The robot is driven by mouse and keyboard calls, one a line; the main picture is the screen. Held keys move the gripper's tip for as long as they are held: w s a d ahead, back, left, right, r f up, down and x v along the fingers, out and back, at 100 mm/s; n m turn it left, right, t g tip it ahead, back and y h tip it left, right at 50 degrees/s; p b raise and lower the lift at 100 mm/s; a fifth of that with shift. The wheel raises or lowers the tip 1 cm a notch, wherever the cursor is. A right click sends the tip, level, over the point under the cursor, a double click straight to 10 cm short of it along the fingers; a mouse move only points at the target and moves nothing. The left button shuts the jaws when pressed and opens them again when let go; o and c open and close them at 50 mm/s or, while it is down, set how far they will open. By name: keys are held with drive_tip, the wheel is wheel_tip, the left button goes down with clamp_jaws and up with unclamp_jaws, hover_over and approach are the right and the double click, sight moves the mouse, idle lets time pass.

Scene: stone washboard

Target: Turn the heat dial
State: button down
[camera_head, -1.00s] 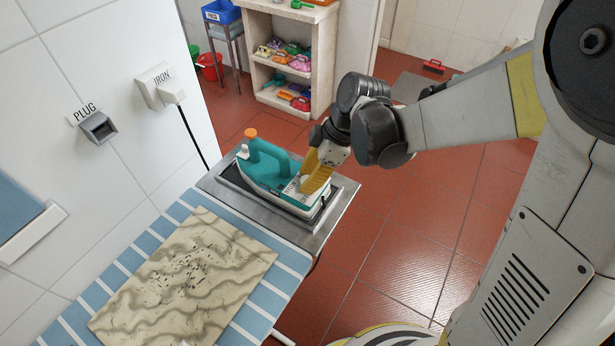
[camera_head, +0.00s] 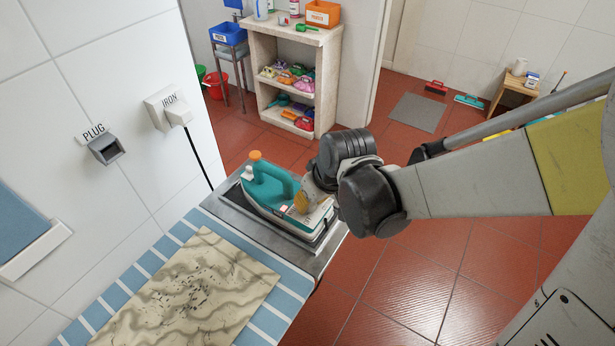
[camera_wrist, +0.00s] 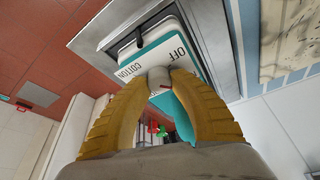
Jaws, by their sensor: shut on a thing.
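The teal and white iron (camera_head: 268,190) lies on the metal rest at the far end of the ironing board. My gripper (camera_head: 303,202) is at its near right end, wrist low above it. In the wrist view, the yellow fingers of my gripper (camera_wrist: 160,86) are closed on the small grey heat dial (camera_wrist: 157,76). A red mark shows on the dial. The white plate (camera_wrist: 140,62) around it reads "OFF" and "COTTON"; other labels are hidden by the fingers. The dial is mostly hidden in the head view.
A patterned cloth (camera_head: 190,292) lies on the blue striped board (camera_head: 262,318). A shelf (camera_head: 294,42) stands behind. The red floor to the right is open.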

drive_tip(key=m+h, duration=0.1)
drive_tip(key=m, duration=0.2)
drive_tip(key=m+h, duration=0.1)
drive_tip(key=m, duration=0.2)
drive_tip(key=shift+a+t, duration=0.1)
drive_tip(key=shift+t, duration=0.2)
drive_tip(key=m+h, duration=0.1)
drive_tip(key=m, duration=0.2)
drive_tip(key=m+g+h, duration=0.1)
drive_tip(key=m, duration=0.2)
drive_tip(key=shift+m+h, duration=0.3)
drive_tip(key=shift+m, duration=0.1)
drive_tip(key=c, duration=1.1)
unclamp_jaws()
